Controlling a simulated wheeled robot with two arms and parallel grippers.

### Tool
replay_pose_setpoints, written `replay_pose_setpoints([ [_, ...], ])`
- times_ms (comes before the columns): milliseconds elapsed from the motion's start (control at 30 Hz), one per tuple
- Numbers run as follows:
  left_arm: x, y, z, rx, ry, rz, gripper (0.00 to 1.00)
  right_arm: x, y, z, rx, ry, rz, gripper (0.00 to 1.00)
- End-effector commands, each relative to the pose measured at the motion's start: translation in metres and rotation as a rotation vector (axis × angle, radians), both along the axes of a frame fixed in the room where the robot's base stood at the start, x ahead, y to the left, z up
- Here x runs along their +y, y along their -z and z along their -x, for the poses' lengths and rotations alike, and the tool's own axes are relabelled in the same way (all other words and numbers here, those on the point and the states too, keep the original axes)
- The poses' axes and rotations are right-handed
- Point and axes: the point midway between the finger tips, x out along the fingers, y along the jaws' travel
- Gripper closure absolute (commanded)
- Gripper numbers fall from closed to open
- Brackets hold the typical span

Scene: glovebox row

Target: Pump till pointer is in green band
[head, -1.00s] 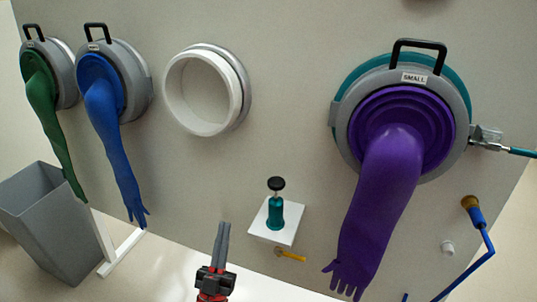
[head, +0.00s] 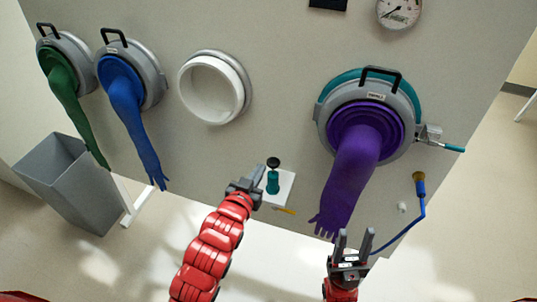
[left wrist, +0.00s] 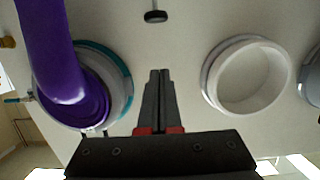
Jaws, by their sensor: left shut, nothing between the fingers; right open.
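The pump, a teal cylinder (head: 272,184) with a black knob (head: 273,163), stands on a small white shelf (head: 284,194) on the grey wall. The knob also shows at the top of the left wrist view (left wrist: 155,16). A round white gauge (head: 400,12) is at the top of the head view, partly cut off; its dark pointer slants, and I cannot make out a green band. My left gripper (head: 256,172) is shut and empty, just left of the pump; its closed fingers show in the left wrist view (left wrist: 159,72). My right gripper (head: 354,236) is open and empty below the purple glove.
A purple glove (head: 349,165) hangs from a port at right, with a clamp (head: 428,134) beside it. A blue hose (head: 423,205) hangs below. A white empty port (head: 211,90), blue glove (head: 125,108), green glove (head: 64,88) and grey bin (head: 72,185) are at left.

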Motion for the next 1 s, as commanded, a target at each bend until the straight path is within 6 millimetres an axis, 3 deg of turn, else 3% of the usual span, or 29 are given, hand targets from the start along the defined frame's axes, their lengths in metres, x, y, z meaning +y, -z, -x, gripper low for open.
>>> replay_pose_setpoints([
  [400,-0.001,0.003,-0.001,0.004,0.001,-0.002,1.0,0.0,0.004,0.0,0.0,0.0,0.0,0.52],
  [567,-0.004,0.009,-0.01,0.0,0.002,0.0,1.0,0.0,0.025,0.0,0.0,0.0,0.0,0.52],
  [700,-0.008,0.015,-0.023,-0.002,0.001,0.0,1.0,0.0,0.053,0.0,0.0,0.0,0.0,0.52],
  [800,-0.014,0.006,-0.037,0.006,0.003,-0.002,1.0,0.0,0.03,0.0,0.0,0.0,0.0,0.52],
  [1000,-0.023,0.015,-0.067,0.007,0.002,-0.004,1.0,0.0,0.014,0.0,0.0,0.0,0.0,0.52],
])
